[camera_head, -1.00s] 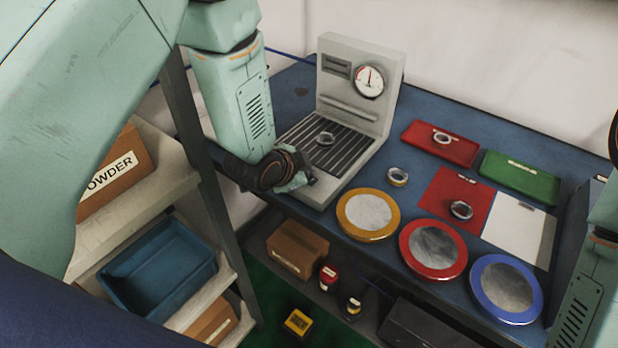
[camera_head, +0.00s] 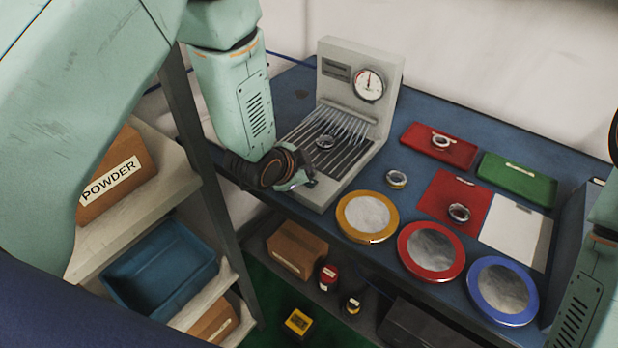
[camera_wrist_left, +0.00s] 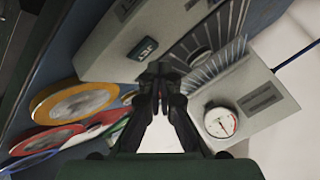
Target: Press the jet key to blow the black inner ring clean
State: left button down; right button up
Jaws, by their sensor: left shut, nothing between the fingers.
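A grey blow-off station (camera_head: 362,92) stands at the back of the blue bench. A dark ring (camera_head: 325,142) lies on its slatted bed, and pale jet streaks (camera_head: 342,122) fan over the slats behind and around it. The ring also shows in the left wrist view (camera_wrist_left: 200,57). My left gripper (camera_head: 308,181) is shut and empty at the station's front left corner, by the jet key. In the left wrist view the key labelled JET (camera_wrist_left: 143,48) lies just beyond the fingertips (camera_wrist_left: 160,70); I cannot tell exact contact. My right gripper is out of view.
A gauge (camera_head: 369,84) is on the station's back panel. Yellow (camera_head: 368,238), red (camera_head: 404,252) and blue (camera_head: 472,291) rimmed dishes line the front. Red (camera_head: 439,146) and green (camera_head: 518,177) trays are behind. A shelf (camera_head: 150,200) stands left.

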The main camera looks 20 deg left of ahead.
pick_arm(q)
notch_tip(320, 180, up, 5)
jog(key=p, duration=0.4)
dwell(0.3)
jog(key=shift+f, duration=0.1)
dwell(0.4)
jog(key=s+a+f+n+g+b, duration=0.2)
jog(key=s+f, duration=0.6)
jog(key=s, duration=0.4)
jog(key=s+a+f+n+g+y+b, duration=0.1)
jog(key=s+f+n+g+b, duration=0.3)
jog(key=s, duration=0.9)
jog(key=s+a+f+n+g+y+b, duration=0.1)
jog(key=s+a+f+n+g+b, duration=0.2)
jog(key=s+f+n, duration=0.3)
jog(key=s+f, duration=0.5)
jog(key=s, duration=0.1)
jog(key=shift+s+a+f+b, duration=0.15)
jog(key=shift+f+b, duration=0.15)
